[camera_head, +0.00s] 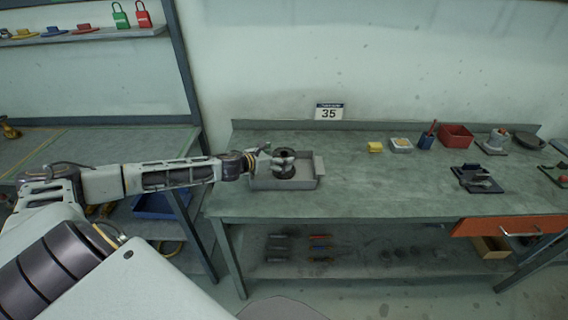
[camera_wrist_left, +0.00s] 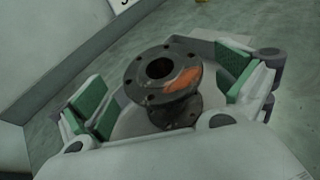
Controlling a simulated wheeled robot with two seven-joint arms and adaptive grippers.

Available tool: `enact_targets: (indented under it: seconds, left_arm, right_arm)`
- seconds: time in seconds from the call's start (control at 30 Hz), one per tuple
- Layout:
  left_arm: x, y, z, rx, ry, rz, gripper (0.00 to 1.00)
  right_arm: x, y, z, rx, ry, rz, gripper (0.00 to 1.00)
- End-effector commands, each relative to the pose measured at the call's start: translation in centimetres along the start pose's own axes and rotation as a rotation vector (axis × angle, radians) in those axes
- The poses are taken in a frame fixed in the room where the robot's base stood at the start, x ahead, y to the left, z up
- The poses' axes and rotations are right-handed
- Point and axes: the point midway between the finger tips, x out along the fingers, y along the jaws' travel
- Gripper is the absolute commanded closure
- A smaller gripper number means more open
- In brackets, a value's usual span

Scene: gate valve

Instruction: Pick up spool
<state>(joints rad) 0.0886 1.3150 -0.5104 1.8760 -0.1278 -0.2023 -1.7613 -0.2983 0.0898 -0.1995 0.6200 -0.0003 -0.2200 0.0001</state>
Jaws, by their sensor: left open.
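The spool (camera_head: 285,170) is a dark flanged metal piece standing in a shallow grey tray (camera_head: 312,184) on the workbench. In the left wrist view the spool (camera_wrist_left: 163,78) shows a round upper flange with bolt holes, a central bore and an orange-brown patch. My left gripper (camera_head: 280,160) is at the spool in the head view. In the left wrist view my left gripper (camera_wrist_left: 165,95) is open, with one green-padded finger on each side of the spool. A gap shows between the pads and the spool's flange. My right gripper is not in view.
An orange drawer (camera_head: 510,226) stands out at the front right. The bench between is clear.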

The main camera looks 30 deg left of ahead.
Motion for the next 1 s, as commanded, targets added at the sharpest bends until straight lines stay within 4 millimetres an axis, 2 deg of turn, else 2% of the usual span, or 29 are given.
enact_targets:
  seconds: [0.37,0.7,1.0]
  left_arm:
    - [1.4,0.0,0.2,-0.002,-0.001,0.000,0.00]
    - [2.8,0.0,0.2,0.000,0.000,-0.001,0.00]
    - [3.1,-0.1,0.1,0.001,0.000,-0.001,0.00]
  right_arm:
    - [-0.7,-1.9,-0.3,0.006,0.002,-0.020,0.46]
    - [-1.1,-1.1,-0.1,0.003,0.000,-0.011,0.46]
    - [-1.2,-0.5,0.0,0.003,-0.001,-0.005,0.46]
